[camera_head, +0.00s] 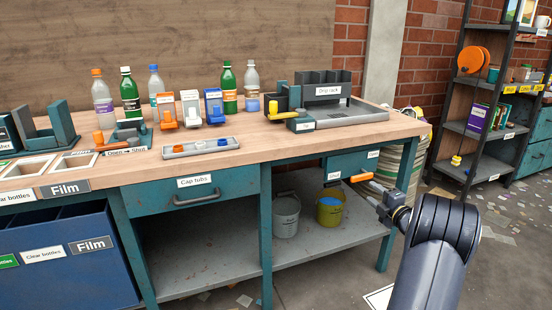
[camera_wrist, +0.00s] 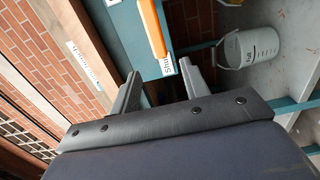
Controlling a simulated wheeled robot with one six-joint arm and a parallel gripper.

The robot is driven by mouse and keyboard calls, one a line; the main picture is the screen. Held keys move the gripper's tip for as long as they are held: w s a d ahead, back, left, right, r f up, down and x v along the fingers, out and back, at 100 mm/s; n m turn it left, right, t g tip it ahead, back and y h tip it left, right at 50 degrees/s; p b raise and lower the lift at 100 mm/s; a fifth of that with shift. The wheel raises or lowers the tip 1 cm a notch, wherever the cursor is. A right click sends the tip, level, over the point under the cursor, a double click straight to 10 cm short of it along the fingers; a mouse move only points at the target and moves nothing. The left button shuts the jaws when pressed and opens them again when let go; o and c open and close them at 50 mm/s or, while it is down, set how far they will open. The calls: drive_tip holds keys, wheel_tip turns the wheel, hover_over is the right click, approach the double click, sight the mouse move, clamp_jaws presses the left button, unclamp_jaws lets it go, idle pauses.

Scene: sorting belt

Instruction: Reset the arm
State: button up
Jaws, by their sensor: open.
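My arm reaches in from the lower right in the head view, with my gripper (camera_head: 373,197) at the front right of the workbench. In the wrist view my gripper (camera_wrist: 160,70) has its two grey fingers apart, with nothing visible between them. An orange handle (camera_wrist: 152,28) lies just beyond the fingertips, beside a label reading "Shut". In the head view the orange handle (camera_head: 361,177) sticks out from a teal box (camera_head: 350,164) under the bench top. Whether a finger touches the handle I cannot tell.
The workbench (camera_head: 280,135) carries several bottles, coloured dispensers, a grey tray (camera_head: 200,148) and a drip rack (camera_head: 335,112). A white bucket (camera_head: 286,215) and a yellow bucket (camera_head: 330,210) stand on the lower shelf. A metal shelf rack (camera_head: 470,130) stands right; open floor lies before it.

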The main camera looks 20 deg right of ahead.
sight(357, 180)
drive_tip(key=w+b, duration=0.2)
drive_tip(key=w, duration=0.8)
drive_tip(key=shift+w+a, duration=0.15)
drive_tip(key=shift+w, duration=0.25)
drive_tip(key=shift+r, duration=0.1)
